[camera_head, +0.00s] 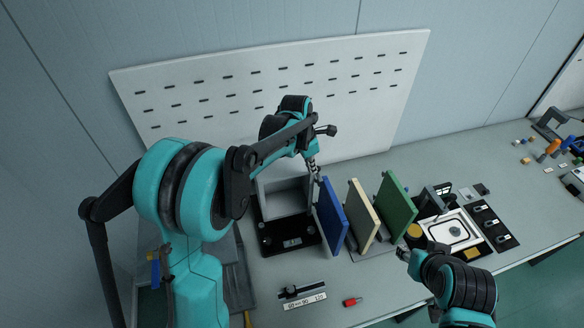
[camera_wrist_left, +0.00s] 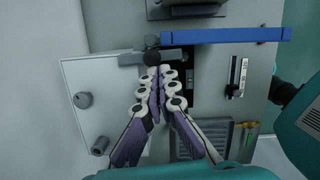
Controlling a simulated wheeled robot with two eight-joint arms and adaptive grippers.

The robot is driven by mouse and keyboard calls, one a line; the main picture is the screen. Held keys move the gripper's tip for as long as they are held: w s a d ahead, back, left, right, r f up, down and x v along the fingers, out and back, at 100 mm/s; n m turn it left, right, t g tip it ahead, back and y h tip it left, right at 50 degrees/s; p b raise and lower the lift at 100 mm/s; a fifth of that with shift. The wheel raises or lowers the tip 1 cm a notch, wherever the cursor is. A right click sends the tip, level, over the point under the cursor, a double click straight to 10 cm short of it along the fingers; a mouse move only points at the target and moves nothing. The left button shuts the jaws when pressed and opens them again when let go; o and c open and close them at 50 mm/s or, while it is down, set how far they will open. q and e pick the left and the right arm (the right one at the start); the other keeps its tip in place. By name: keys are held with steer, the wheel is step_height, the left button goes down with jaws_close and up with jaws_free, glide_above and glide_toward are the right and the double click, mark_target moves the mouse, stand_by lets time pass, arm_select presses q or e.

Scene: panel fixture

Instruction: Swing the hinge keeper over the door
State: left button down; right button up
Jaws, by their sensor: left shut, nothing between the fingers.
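My left gripper (camera_head: 314,170) reaches down at the right side of the grey box fixture (camera_head: 283,194) on its black base. In the left wrist view its fingers (camera_wrist_left: 157,72) are shut and empty. Their tips are close to a dark round pivot with a grey bar, likely the hinge keeper (camera_wrist_left: 130,59); I cannot tell whether they touch. A flat pale plate with a round knob, likely the door (camera_wrist_left: 108,78), lies left of the fingers. The bar is near its upper right corner. My right gripper (camera_head: 404,254) is at lower right, its fingers too small to judge.
A blue panel (camera_head: 332,216) stands close right of the fixture, with cream (camera_head: 362,215) and green (camera_head: 396,206) panels beyond. A black gauge (camera_head: 301,291) and a red piece (camera_head: 352,301) lie in front. A white pegboard (camera_head: 220,105) stands behind.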

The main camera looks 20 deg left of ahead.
arm_select(q)
steer(key=shift+w+d, duration=0.1)
steer(key=shift+d, duration=0.45)
arm_select(e)
steer(key=shift+w+a+f, duration=0.15)
steer(key=shift+a+f, duration=0.15)
steer(key=shift+a, duration=0.05)
arm_select(q)
steer(key=shift+d+b, duration=0.15)
steer(key=shift+b, duration=0.15)
